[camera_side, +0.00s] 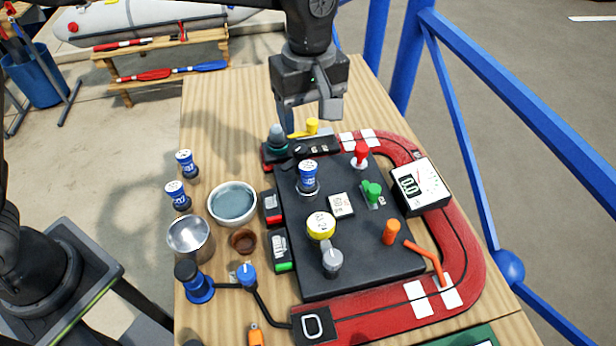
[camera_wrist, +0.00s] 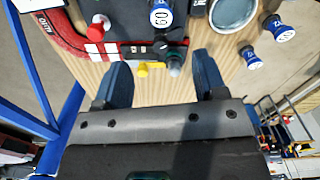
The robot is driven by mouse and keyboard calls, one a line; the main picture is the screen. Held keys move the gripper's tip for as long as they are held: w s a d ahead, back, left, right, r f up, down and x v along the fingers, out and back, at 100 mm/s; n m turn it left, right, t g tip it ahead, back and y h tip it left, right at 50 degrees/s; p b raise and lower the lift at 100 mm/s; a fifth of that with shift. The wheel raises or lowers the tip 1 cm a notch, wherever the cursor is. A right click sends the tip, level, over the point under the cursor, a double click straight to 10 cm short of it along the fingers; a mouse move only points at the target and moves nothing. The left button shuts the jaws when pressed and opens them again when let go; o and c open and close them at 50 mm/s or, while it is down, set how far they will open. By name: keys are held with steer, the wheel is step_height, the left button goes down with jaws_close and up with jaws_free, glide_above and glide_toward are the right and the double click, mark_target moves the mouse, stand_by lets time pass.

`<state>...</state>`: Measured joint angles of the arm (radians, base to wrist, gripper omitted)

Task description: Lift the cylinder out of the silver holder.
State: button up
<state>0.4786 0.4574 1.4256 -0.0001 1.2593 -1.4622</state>
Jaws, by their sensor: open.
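A blue cylinder with a white top and label (camera_side: 307,172) stands upright on the black panel in the side view. A silver ring-like holder (camera_side: 309,190) shows around its foot. In the wrist view the cylinder (camera_wrist: 160,14) is at the top edge, partly cut off, and its holder is hard to make out. My gripper (camera_side: 309,118) is open and empty, above and behind the cylinder, over the panel's far edge. In the wrist view its two fingers (camera_wrist: 162,64) are wide apart, with the cylinder beyond them.
Levers with red (camera_side: 361,150), green (camera_side: 372,190) and orange (camera_side: 391,231) tops and a yellow knob (camera_side: 320,224) stand on the panel (camera_side: 375,262). A meter (camera_side: 420,187) is at right. Two similar blue cylinders (camera_side: 186,162), a bowl (camera_side: 232,204) and a metal cup (camera_side: 190,238) stand left.

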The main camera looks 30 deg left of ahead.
glide_above(308, 165)
step_height(308, 165, down, 6)
steer(key=shift+w+a+f, duration=0.1)
steer(key=shift+f, duration=2.7)
steer(key=shift+c, duration=0.3)
steer(key=c, duration=1)
steer(key=shift+r, duration=0.1)
